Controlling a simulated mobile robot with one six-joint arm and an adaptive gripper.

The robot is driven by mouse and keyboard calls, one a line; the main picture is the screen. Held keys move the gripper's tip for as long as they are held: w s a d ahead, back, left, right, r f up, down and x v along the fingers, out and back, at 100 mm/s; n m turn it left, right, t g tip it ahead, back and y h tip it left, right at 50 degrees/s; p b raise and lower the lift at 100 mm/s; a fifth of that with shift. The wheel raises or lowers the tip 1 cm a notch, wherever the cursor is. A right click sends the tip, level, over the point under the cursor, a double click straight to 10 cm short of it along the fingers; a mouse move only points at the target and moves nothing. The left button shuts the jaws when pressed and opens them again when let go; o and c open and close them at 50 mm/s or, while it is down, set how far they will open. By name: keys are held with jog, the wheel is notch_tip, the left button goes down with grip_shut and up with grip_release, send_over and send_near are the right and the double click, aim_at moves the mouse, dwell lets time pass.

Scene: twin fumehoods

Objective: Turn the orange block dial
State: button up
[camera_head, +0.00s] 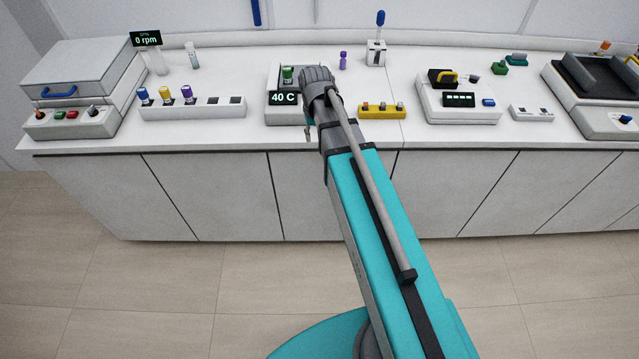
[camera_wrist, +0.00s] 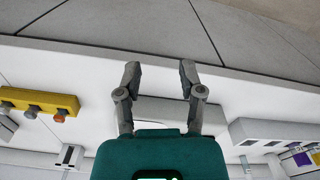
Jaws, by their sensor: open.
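A small yellow-orange block (camera_head: 382,111) with a row of small knobs sits on the bench just right of the 40 C unit. It also shows at the left of the wrist view (camera_wrist: 40,102), where one knob (camera_wrist: 61,115) looks orange. I cannot tell for sure which knob is the dial. The white 40 C unit (camera_head: 277,114) is partly hidden behind my arm. In the wrist view my gripper (camera_wrist: 160,72) is open and empty, its two grey fingers apart over the bench's front edge. The yellow-orange block lies to the left of the fingers, apart from them.
A white rack (camera_head: 195,111) with coloured caps stands left of the 40 C unit. A white unit (camera_head: 460,114) with a black display and a small socket box (camera_head: 531,113) stand right of the yellow-orange block. A lidded box (camera_head: 80,80) is at far left. The floor ahead is clear.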

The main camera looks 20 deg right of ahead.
jog(key=s+a+f+b, duration=0.2)
jog(key=s+f+b, duration=0.5)
jog(key=s, duration=0.3)
jog(key=shift+s+f, duration=0.25)
jog(key=shift+s, duration=0.05)
jog(key=o, duration=0.4)
jog(key=shift+w+r, duration=0.1)
jog(key=shift+w, duration=0.05)
jog(key=shift+o, duration=0.6)
jog(key=shift+w+r+p, duration=0.25)
jog(key=shift+p, duration=0.15)
jog(key=w+d+r+m+p, duration=0.3)
jog(key=w+r+p, duration=0.7)
jog(key=w, duration=0.4)
jog(key=w+d+r+m+p, duration=0.4)
jog(key=w+r+p, duration=0.6)
jog(key=w, duration=0.4)
jog(key=shift+w+m, duration=0.15)
jog(key=shift+m, duration=0.25)
jog(key=shift+f, duration=0.2)
notch_tip(320, 180, down, 13)
jog(key=b, duration=1.3)
jog(key=shift+f+b, duration=0.15)
jog(key=shift+b, duration=0.2)
